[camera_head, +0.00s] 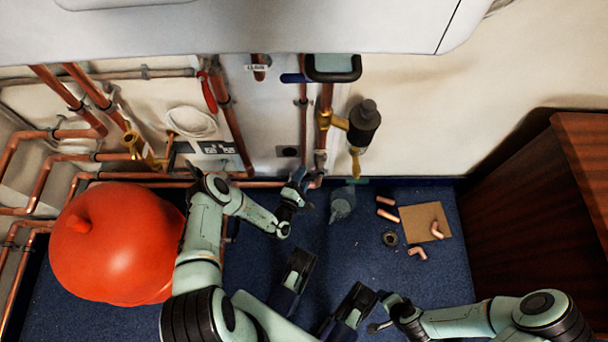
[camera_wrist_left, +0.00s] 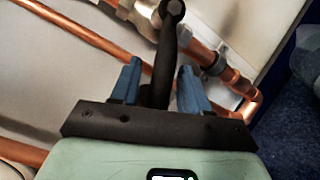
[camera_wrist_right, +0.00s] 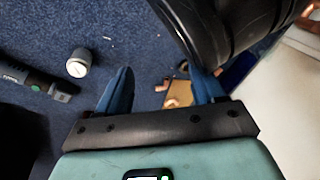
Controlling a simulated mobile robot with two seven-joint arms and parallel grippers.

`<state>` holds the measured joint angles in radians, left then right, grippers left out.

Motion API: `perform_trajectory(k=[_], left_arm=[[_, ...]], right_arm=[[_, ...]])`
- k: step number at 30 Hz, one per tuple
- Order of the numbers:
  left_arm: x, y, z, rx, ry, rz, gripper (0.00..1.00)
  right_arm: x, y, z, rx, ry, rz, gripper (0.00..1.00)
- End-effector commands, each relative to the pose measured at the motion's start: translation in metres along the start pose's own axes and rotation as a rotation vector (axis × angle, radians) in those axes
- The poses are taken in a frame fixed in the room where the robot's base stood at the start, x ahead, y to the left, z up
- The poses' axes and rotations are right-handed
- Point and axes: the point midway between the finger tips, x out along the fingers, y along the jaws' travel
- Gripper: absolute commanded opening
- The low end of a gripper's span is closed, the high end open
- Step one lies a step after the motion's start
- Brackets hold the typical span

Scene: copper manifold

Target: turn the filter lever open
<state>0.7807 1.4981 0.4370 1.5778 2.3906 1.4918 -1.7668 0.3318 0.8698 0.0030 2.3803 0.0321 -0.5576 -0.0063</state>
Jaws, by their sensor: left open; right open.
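In the left wrist view, a dark lever (camera_wrist_left: 164,68) hangs from a metal valve fitting (camera_wrist_left: 150,12) on a copper pipe. It lies between the two blue fingers of my left gripper (camera_wrist_left: 157,85), which are open, with a gap visible on each side. In the head view my left gripper (camera_head: 298,178) is at the foot of the pipes, left of the black filter canister (camera_head: 364,122) with its brass fittings. The lever is hard to make out there. My right gripper (camera_wrist_right: 160,92) is open and empty above the blue floor, far from the pipes.
Copper pipes (camera_head: 235,130) run close around my left gripper. A large red-orange vessel (camera_head: 120,245) stands left of my left arm. A cardboard sheet (camera_head: 425,221) with copper pieces lies on the floor. A wooden cabinet (camera_head: 545,205) stands at right. A white boiler casing (camera_head: 250,25) overhangs.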

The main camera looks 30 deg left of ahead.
Motion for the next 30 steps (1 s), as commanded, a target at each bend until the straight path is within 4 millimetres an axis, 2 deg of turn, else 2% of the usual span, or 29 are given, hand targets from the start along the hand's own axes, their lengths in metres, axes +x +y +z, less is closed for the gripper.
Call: perform_trajectory(k=[8, 12, 18, 23, 30], left_arm=[[-0.054, 0.002, 0.001, -0.003, 0.003, -0.004, 0.45], [-0.086, 0.002, 0.001, -0.003, 0.003, -0.003, 0.45], [-0.118, 0.001, 0.0, -0.001, 0.001, -0.002, 0.45], [-0.128, 0.001, 0.0, -0.001, 0.001, -0.001, 0.45], [-0.129, 0.0, 0.0, -0.001, 0.0, 0.0, 0.45]], right_arm=[[-0.028, -0.026, -0.03, -0.025, 0.1, -0.046, 0.68], [-0.036, -0.027, -0.011, -0.028, 0.044, -0.045, 0.68], [-0.044, -0.029, 0.001, -0.032, 0.008, -0.047, 0.68], [-0.046, -0.03, 0.006, -0.033, -0.006, -0.047, 0.68], [-0.045, -0.03, 0.007, -0.033, -0.008, -0.047, 0.68]])
